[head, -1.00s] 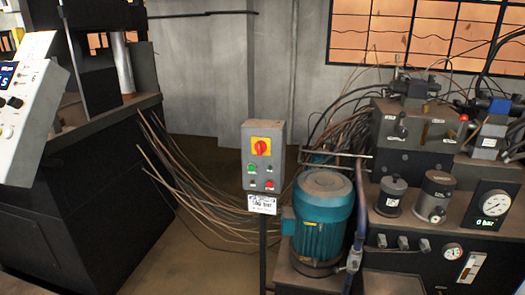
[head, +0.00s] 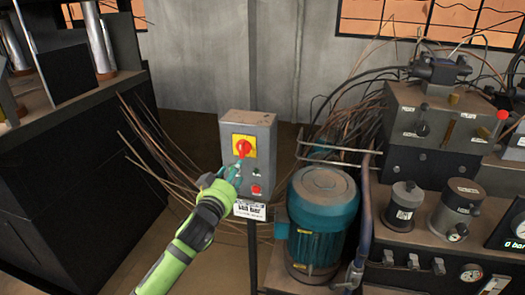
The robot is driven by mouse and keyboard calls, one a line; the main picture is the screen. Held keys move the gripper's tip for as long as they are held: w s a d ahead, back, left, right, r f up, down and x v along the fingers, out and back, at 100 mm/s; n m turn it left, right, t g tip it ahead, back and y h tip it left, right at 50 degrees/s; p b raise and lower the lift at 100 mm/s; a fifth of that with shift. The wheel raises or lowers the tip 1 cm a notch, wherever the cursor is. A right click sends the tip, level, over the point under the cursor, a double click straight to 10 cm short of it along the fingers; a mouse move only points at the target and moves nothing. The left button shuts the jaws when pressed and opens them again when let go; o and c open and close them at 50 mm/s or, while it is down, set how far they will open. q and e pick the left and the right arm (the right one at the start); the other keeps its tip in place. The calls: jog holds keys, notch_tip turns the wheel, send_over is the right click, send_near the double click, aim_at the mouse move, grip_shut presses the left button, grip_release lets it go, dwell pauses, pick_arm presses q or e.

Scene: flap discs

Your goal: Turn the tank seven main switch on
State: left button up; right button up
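A grey switch box (head: 263,137) stands on a post in the middle of the head view. It carries a red rotary knob (head: 242,146) on a yellow plate. A white label (head: 249,209) hangs under the box; its text is too blurred to read surely. My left gripper (head: 236,168) is at the front of the box, its tips just below the red knob. It hides part of the box's lower left. I cannot tell whether the tips touch the knob, or whether the fingers are open or shut. My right gripper is not in view.
Small buttons sit below the knob, one of them red (head: 256,190). A teal motor (head: 321,220) stands close right of the box. A hydraulic unit with a gauge and valves (head: 430,125) is farther right. Loose cables (head: 160,160) lie behind left, beside a dark machine (head: 60,190).

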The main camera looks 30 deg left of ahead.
aim_at(242, 153)
pick_arm(q)
jog(key=shift+t, duration=0.3)
jog(key=shift+w+a+r+p, duration=0.25)
jog(key=shift+w+r, duration=0.1)
jog(key=shift+w, duration=0.8)
jog(key=shift+w+a+r+p, duration=0.2)
jog(key=shift+w+r, duration=0.1)
jog(key=shift+w, duration=0.8)
jog(key=shift+w+a+r+p, duration=0.25)
jog(key=shift+w+r, duration=0.1)
jog(key=shift+w, duration=0.8)
grip_shut()
